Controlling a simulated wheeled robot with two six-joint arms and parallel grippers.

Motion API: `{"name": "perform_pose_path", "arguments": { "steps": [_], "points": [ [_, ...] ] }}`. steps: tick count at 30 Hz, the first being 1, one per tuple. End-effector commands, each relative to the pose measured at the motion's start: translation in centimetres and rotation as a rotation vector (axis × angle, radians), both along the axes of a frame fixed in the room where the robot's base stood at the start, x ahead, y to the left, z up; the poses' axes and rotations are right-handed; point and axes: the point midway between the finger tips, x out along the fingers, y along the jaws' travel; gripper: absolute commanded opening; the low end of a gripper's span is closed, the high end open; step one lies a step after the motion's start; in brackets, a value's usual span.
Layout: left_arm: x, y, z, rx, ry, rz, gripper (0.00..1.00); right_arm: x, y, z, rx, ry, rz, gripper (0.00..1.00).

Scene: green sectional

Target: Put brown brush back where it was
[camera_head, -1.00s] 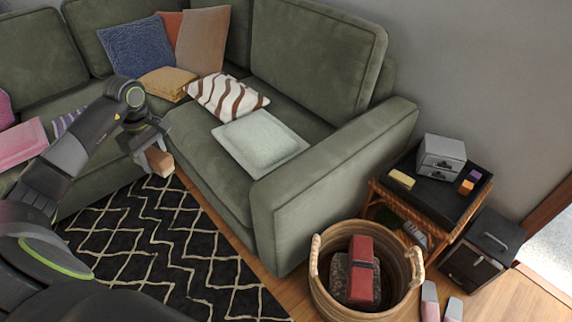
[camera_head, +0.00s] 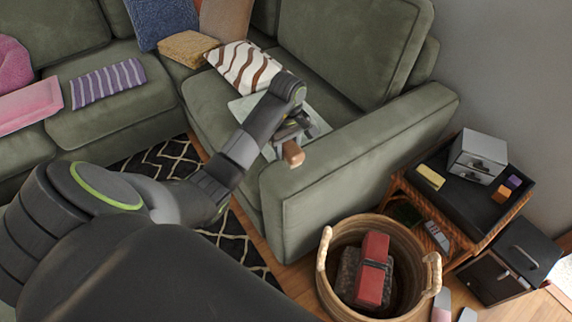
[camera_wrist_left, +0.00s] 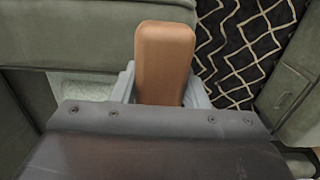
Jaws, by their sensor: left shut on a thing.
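The brown brush (camera_head: 293,153) is held in my left gripper (camera_head: 291,139), which is shut on it. In the head view it hangs just left of the sofa's right armrest, in front of the pale cushion. The left wrist view shows the brush (camera_wrist_left: 164,62) as a smooth brown block sticking out between the fingers. The lower part of the brush is hidden by the gripper body there. My right gripper is not seen in either view.
A green sectional sofa (camera_head: 330,185) fills the middle. A wicker basket (camera_head: 326,275) with a red item (camera_head: 372,270) stands by its armrest. A side table (camera_head: 465,215) holds a grey drawer box (camera_head: 478,153) and small blocks. A patterned rug (camera_head: 165,160) lies left.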

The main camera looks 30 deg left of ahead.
Motion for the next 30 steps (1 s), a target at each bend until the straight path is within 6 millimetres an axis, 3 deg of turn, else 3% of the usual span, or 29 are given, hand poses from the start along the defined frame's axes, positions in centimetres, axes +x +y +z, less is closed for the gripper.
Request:
{"name": "perform_pose_path", "arguments": {
  "steps": [3,9,17,24,30],
  "points": [
    [0.0,0.0,-2.4,0.0,0.001,0.0,0.12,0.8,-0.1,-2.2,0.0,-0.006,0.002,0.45],
    [0.0,0.1,-4.5,0.0,0.0,0.0,0.12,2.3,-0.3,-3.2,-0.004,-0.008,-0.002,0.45],
    [-0.1,0.1,-6.1,-0.001,0.001,0.0,0.12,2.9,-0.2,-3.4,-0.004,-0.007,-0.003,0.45],
    [-0.1,0.0,-9.1,-0.002,0.004,0.001,0.12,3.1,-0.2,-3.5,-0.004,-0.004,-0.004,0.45],
    [0.0,0.1,-9.3,-0.001,0.0,0.0,0.12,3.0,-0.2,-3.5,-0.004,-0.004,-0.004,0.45]
  ]
}}
